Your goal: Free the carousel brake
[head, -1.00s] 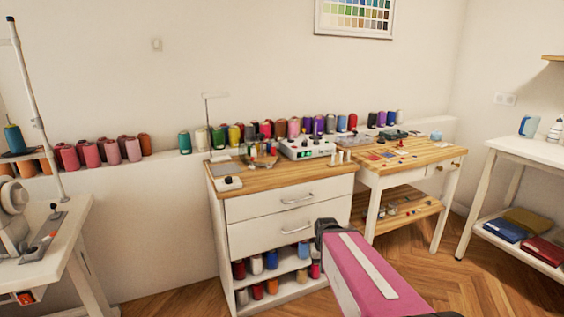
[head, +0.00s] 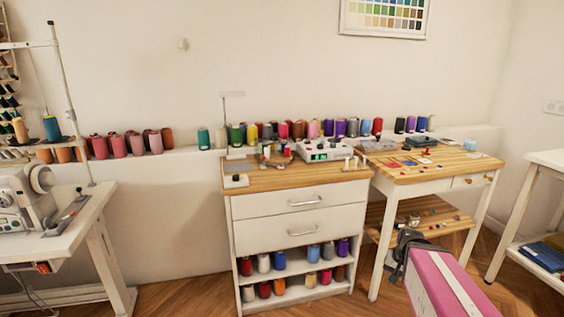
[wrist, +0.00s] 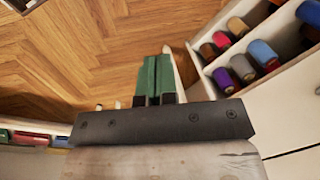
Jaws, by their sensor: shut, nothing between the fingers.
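A small round item that may be the carousel (head: 270,159) stands on the wooden top of the white drawer cabinet (head: 300,181), left of a white control box with knobs (head: 325,151). It is too small to make out a brake. My gripper (head: 407,238) is low at the front right, in front of the wooden side table and apart from the cabinet top. In the wrist view its green fingers (wrist: 153,64) are together and empty, pointing over the floor.
A sewing machine table (head: 62,236) stands at the left. A wooden side table (head: 440,168) with small parts is right of the cabinet. Thread cones line the ledge behind. Spools fill the cabinet's open shelves (head: 290,270). Floor is clear between sewing table and cabinet.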

